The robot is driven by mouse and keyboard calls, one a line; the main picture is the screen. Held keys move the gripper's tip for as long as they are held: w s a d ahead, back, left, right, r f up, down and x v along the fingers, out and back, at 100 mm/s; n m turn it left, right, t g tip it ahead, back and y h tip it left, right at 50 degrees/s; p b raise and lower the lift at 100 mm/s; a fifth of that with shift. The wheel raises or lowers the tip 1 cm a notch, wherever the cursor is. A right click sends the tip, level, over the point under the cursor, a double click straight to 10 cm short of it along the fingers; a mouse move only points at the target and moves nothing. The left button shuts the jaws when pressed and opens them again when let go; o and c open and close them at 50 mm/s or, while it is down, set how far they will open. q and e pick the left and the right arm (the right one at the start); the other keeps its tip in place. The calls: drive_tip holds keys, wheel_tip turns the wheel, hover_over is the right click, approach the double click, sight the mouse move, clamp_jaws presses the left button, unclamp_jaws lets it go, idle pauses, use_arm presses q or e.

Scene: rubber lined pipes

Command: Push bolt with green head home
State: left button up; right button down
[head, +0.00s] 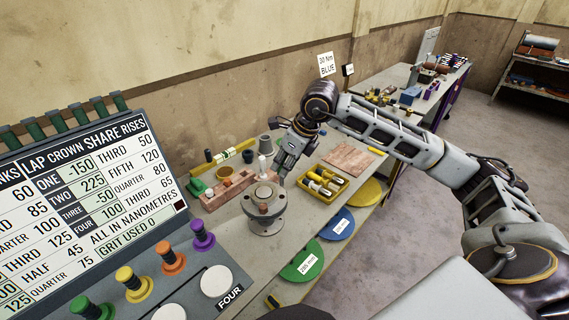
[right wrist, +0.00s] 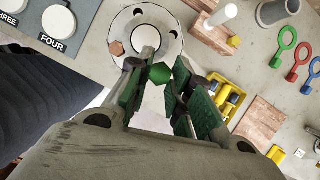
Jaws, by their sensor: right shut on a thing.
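The grey round pipe flange (head: 266,228) stands upright on the bench, and its pale ring shows in the right wrist view (right wrist: 170,22). A copper-coloured hex head (right wrist: 116,47) sits on the ring. The bolt with the green head (right wrist: 160,73) is at the tips of my right gripper (right wrist: 163,80), beside the flange's near rim. My right gripper (head: 281,178) is shut on it, just right of the flange in the head view. The bolt's shank and hole are hard to make out. My left gripper is not in view.
A score board (head: 80,200) with coloured knobs stands at left. Behind the flange are a wooden block (head: 222,192) and a grey cup (head: 263,143). A yellow tray (head: 323,185) and brick-coloured mat (head: 350,157) lie right.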

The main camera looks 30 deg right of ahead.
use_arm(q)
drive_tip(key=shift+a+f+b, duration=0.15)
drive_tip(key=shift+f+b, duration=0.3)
use_arm(e)
drive_tip(key=shift+f, duration=0.15)
idle(0.5)
drive_tip(key=shift+f+b, duration=0.4)
drive_tip(key=shift+f, duration=0.1)
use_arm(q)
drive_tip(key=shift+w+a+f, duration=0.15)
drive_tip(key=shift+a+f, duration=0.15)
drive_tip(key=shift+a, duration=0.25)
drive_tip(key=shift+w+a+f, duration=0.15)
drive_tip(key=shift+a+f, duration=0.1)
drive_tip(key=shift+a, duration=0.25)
use_arm(e)
drive_tip(key=shift+f, duration=0.15)
use_arm(q)
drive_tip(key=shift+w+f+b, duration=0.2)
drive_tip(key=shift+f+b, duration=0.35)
drive_tip(key=shift+b, duration=0.15)
use_arm(e)
drive_tip(key=shift+f, duration=0.55)
